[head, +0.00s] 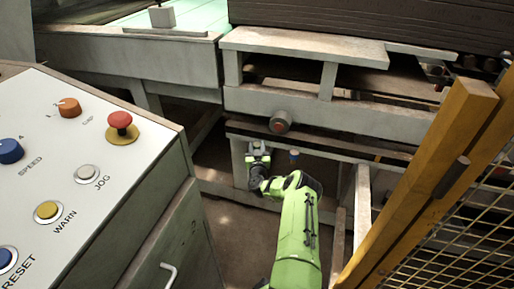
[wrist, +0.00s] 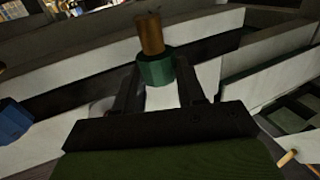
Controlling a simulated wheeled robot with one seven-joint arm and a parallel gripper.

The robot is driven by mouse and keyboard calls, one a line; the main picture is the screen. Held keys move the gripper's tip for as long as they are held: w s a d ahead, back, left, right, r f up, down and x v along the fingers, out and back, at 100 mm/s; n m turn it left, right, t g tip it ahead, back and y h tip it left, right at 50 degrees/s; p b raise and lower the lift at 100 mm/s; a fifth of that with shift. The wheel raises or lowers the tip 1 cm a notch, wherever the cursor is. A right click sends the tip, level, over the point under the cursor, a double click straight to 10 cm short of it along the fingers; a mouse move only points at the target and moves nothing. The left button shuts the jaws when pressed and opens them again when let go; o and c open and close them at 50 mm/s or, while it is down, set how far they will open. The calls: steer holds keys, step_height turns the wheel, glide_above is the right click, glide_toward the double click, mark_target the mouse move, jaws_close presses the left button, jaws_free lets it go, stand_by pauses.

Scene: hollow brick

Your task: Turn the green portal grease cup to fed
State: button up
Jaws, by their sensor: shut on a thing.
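The green grease cup (wrist: 155,68) is a short green collar with a brown-orange cylinder (wrist: 150,33) standing out of it. In the wrist view it sits between the two dark fingers of my gripper (wrist: 158,80), which are shut on it. In the head view my gripper (head: 258,152) is under the bench frame, at the end of my green arm. The green cup cannot be made out there. Its setting marks are not readable in either view.
A grey knob with a red face (head: 280,122) is above. A control panel (head: 130,160) stands left, a yellow post and mesh fence (head: 425,190) right.

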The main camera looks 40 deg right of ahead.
steer(key=m+g+h, duration=0.2)
steer(key=g, duration=0.1)
steer(key=m+g+h+p, duration=0.1)
steer(key=shift+w+a+m+h, duration=0.2)
steer(key=shift+w+m+h, duration=0.05)
steer(key=shift+m+h, duration=0.05)
steer(key=shift+w+m+g+h+b, duration=0.1)
steer(key=shift+m+g+h+b, duration=0.3)
steer(key=shift+m+g, duration=0.6)
steer(key=shift+w+m+g+h+b, duration=0.1)
steer(key=shift+m+g+h+b, duration=0.25)
steer(key=shift+g, duration=1.05)
steer(key=shift+m+g+h, duration=0.25)
steer(key=shift+m+g, duration=0.3)
steer(key=shift+g, duration=0.05)
steer(key=o, duration=1.1)
steer(key=shift+c, duration=0.2)
steer(key=s+a+p, duration=0.2)
steer(key=a+p, duration=0.6)
steer(key=a, duration=0.4)
